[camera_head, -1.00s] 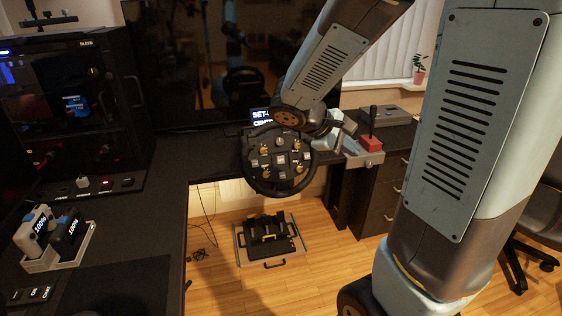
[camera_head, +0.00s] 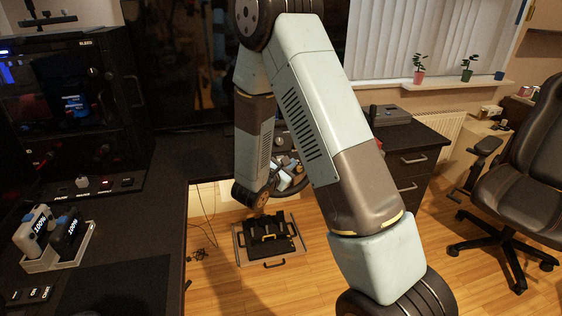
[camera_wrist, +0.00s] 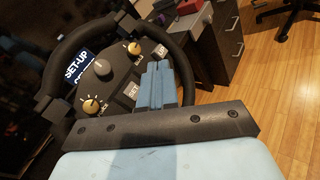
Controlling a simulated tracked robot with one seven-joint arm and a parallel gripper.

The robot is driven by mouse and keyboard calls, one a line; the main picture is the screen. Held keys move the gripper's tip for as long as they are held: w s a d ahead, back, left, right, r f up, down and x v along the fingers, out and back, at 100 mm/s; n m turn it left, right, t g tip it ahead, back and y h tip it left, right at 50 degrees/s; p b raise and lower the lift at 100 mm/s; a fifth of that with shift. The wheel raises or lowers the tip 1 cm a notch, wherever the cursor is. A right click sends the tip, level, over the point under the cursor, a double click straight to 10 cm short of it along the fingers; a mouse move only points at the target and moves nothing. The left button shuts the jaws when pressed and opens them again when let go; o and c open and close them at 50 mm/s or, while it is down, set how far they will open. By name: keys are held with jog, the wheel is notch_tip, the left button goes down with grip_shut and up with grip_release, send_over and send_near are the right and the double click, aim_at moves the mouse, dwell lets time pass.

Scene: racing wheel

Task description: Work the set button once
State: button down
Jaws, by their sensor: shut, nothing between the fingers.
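The black racing wheel (camera_wrist: 88,36) fills the left half of the wrist view, its face carrying knobs and light buttons. A pale button (camera_wrist: 131,91) with partly readable lettering, which looks like the set button, sits just left of my fingertips. My gripper (camera_wrist: 158,72) is shut and empty, its blue-grey fingers over the right part of the wheel face. Whether the tips touch the face cannot be told. The fingers hide part of the face behind them. In the head view my arm covers most of the wheel (camera_head: 300,184).
A small display (camera_wrist: 78,68) reading "SET-UP" is at the wheel's left. Several gold-and-grey knobs (camera_wrist: 92,106) stand out from the face. A pedal set (camera_head: 268,240) lies on the floor below. A drawer desk (camera_head: 415,160) stands to the right, with a chair (camera_head: 520,175) beyond.

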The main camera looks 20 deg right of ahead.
jog(key=shift+w+a+f+n+t, duration=0.25)
jog(key=shift+a+f+n+t, duration=0.2)
jog(key=shift+f, duration=0.1)
jog(key=shift+w, duration=0.1)
jog(key=w+f, duration=0.3)
jog(key=w, duration=0.5)
jog(key=shift+f, duration=0.15)
dwell(2.1)
jog(key=shift+w+f, duration=0.1)
jog(key=shift+w, duration=0.25)
jog(key=shift+w+f, duration=0.1)
jog(key=shift+w, duration=0.15)
dwell(0.6)
jog(key=shift+s, duration=0.1)
jog(key=shift+s+r, duration=0.3)
jog(key=shift+s, duration=0.25)
